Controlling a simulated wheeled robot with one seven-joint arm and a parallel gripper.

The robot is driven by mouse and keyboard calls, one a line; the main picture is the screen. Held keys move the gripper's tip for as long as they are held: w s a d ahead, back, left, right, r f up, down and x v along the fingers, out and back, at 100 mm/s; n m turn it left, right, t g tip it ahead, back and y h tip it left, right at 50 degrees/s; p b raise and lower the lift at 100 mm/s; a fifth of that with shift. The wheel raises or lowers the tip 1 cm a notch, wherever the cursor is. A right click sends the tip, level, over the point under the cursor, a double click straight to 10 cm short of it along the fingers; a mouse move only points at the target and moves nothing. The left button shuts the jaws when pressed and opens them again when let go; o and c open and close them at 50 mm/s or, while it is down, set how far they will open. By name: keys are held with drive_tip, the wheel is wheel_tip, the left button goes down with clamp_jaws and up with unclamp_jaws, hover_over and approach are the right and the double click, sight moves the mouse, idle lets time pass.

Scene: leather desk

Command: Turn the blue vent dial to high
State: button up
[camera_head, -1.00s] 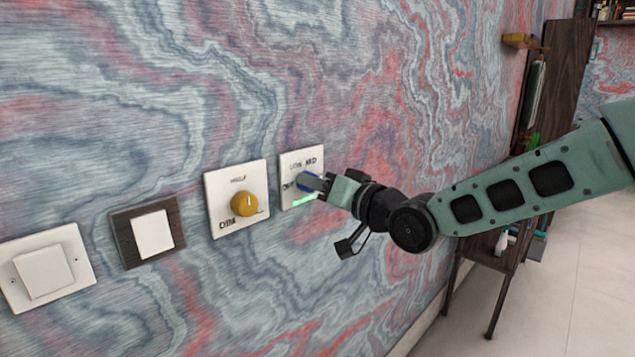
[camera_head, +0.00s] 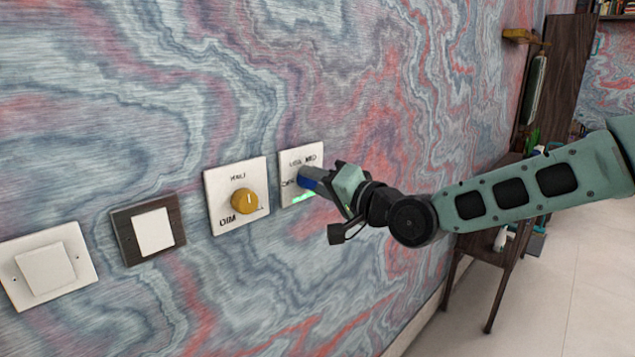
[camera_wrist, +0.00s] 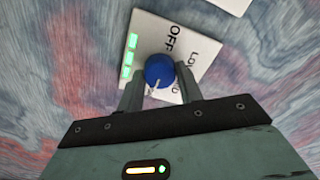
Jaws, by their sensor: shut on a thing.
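The blue vent dial (camera_head: 303,182) sits on a white wall plate, mostly covered by my gripper in the head view. In the wrist view the dial (camera_wrist: 159,69) is round, with a pale mark on the side toward my gripper. My gripper (camera_wrist: 160,77) has one finger on each side of the dial and is shut on it. The plate (camera_wrist: 207,52) shows "OFF", "LOW" and a partly hidden label ending in "D". Several green bars (camera_wrist: 130,56) glow at the plate's edge. The high label is not visible.
Left of the vent plate is a white plate (camera_head: 216,185) with a yellow dial (camera_head: 243,200). Further left are a dark-framed switch (camera_head: 154,232) and a white switch (camera_head: 45,267). A dark wooden shelf unit (camera_head: 510,235) stands at the right. The wall between is flat and clear.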

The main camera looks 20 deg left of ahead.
drive_tip(key=shift+f, duration=0.15)
drive_tip(key=o, duration=1)
drive_tip(key=shift+d, duration=0.1)
drive_tip(key=b+v, duration=0.2)
drive_tip(key=v, duration=1.5)
drive_tip(key=shift+s+d, duration=0.1)
drive_tip(key=shift+s, duration=0.1)
